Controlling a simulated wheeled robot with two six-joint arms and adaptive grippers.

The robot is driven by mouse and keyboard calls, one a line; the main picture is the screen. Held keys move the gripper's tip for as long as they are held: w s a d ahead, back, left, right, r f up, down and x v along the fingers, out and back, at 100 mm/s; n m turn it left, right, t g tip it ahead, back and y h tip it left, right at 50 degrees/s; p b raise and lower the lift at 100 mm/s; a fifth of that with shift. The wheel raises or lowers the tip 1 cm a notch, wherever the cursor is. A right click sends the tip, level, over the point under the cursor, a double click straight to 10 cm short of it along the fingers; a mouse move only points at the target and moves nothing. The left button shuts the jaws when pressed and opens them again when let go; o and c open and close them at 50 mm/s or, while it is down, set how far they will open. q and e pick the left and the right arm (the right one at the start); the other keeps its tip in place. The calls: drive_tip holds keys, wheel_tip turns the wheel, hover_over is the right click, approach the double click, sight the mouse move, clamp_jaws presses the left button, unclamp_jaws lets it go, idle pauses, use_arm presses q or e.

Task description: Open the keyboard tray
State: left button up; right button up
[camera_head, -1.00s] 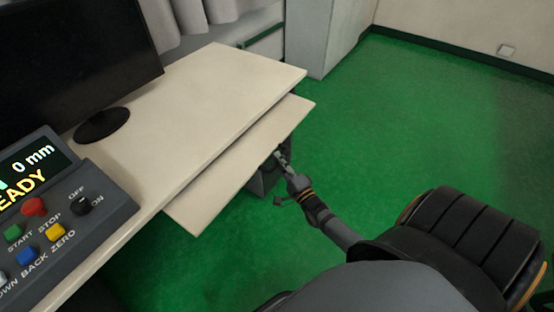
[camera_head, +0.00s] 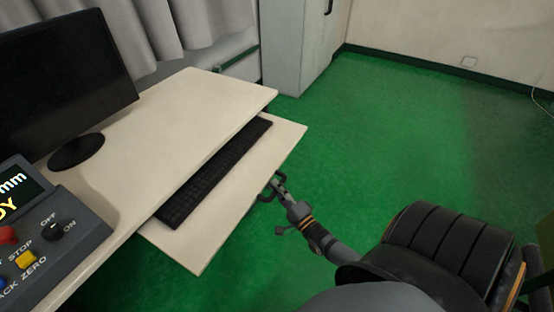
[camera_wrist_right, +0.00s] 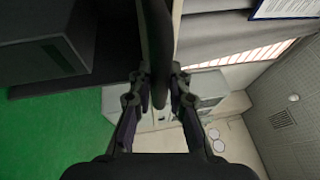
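The keyboard tray (camera_head: 235,214) is a cream board slid out from under the desk top (camera_head: 190,110). A black keyboard (camera_head: 215,173) lies on it, part of its long side close to the desk edge. A dark handle (camera_head: 265,197) shows at the tray's front edge. My right gripper (camera_head: 278,182) is at this handle. In the right wrist view, the gripper's fingers (camera_wrist_right: 160,80) lie on both sides of the dark handle bar (camera_wrist_right: 158,35) and appear closed on it. My left gripper is not in view.
A monitor (camera_head: 65,80) stands on the desk, and a control box with coloured buttons (camera_head: 50,235) is at the lower left. A grey cabinet (camera_head: 295,45) stands beyond the desk. The green floor (camera_head: 390,130) to the right is clear.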

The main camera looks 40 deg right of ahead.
drive_tip(key=o, duration=0.4)
drive_tip(key=shift+c, duration=0.2)
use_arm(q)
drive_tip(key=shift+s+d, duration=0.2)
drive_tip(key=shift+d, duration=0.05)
use_arm(e)
drive_tip(key=s+f, duration=0.2)
drive_tip(key=s, duration=0.9)
drive_tip(key=shift+s, duration=0.4)
